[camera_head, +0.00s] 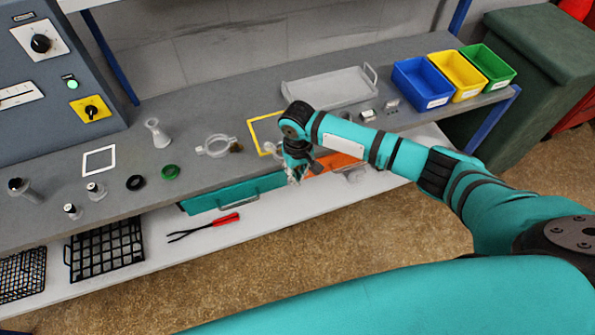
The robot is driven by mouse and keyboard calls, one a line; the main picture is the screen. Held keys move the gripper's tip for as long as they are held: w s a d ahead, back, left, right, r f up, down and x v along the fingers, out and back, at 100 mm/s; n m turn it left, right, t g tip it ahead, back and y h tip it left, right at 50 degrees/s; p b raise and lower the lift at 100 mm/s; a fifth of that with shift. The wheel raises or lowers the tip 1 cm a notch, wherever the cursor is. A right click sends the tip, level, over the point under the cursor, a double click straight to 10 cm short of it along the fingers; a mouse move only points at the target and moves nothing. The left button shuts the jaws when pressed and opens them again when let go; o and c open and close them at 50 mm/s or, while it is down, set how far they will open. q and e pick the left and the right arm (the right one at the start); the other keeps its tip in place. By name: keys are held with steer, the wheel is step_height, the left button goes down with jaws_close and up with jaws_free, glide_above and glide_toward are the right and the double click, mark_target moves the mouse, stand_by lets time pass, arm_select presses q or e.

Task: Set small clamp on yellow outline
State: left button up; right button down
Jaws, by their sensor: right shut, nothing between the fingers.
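A pale ring clamp (213,153) with a brownish screw part lies flat on the grey bench, left of the yellow outline (253,136). It looks like the small clamp, but I cannot be certain. The outline's left and far edges show; its right part is hidden by my right arm. No clamp shows on the visible part of the outline. My right gripper (295,176) points down near the bench's front edge, right of the ring clamp and apart from it. It is shut and empty. My left gripper is not in view.
A grey tray (300,91) and blue (420,84), yellow (459,75) and green (488,66) bins stand at the back right. Red-handled tongs (221,222) lie on the lower shelf.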

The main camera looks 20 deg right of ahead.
stand_by(0.3)
steer(key=shift+w+b, duration=0.45)
steer(key=shift+w, duration=1.2)
steer(key=shift+s, duration=0.1)
